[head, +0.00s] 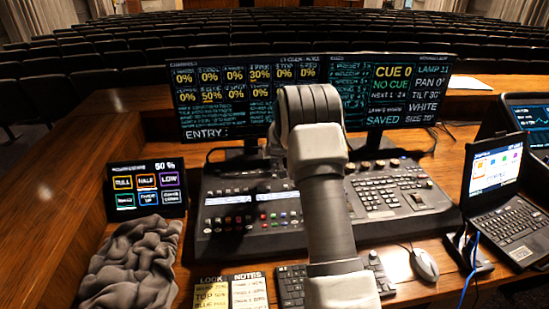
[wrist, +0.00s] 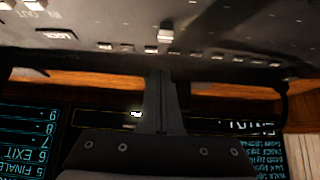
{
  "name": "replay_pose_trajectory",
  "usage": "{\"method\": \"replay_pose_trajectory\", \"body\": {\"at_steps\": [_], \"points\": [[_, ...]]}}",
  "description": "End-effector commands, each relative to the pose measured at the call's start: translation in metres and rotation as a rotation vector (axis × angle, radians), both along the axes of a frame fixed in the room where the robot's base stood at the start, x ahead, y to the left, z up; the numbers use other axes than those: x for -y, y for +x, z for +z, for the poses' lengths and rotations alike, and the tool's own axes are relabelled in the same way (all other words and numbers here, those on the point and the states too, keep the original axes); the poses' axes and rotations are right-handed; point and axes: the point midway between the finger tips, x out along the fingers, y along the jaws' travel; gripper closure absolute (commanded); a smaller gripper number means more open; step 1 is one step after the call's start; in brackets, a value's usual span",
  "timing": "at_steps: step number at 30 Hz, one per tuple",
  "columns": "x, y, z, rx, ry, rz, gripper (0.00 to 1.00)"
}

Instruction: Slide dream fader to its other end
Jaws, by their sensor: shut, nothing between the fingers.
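The mixing desk (head: 250,213) stands in the middle of the table, partly hidden by my arm. In the wrist view the desk's dark panel (wrist: 230,30) fills the top, upside down. A row of small pale caps crosses it, including one cap (wrist: 151,49) near my fingertips. Another, larger cap (wrist: 166,33) stands out of line with the row, above the fingertips in the picture. No label lets me tell which is the dream fader. My gripper (wrist: 163,75) is shut and empty, its tips near the caps; I cannot tell if they touch. The head view hides it behind my arm.
Two monitors (head: 222,97) stand close behind the desk. A keyboard (head: 290,285), mouse (head: 424,264) and laptop (head: 498,170) are in front and right. The wooden tabletop is bare at far left.

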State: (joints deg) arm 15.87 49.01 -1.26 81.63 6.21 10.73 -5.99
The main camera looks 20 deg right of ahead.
Motion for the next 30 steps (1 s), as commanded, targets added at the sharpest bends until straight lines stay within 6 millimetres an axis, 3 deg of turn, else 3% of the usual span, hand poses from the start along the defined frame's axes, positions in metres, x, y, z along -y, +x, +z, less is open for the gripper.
{"method": "replay_pose_trajectory", "body": {"at_steps": [4,15,30], "points": [[0.004,0.015,-0.021,-0.002,0.001,0.000,1.00],[-0.006,-0.021,-0.017,-0.002,0.001,-0.001,1.00],[-0.007,-0.025,-0.017,0.000,0.000,0.000,1.00]]}}
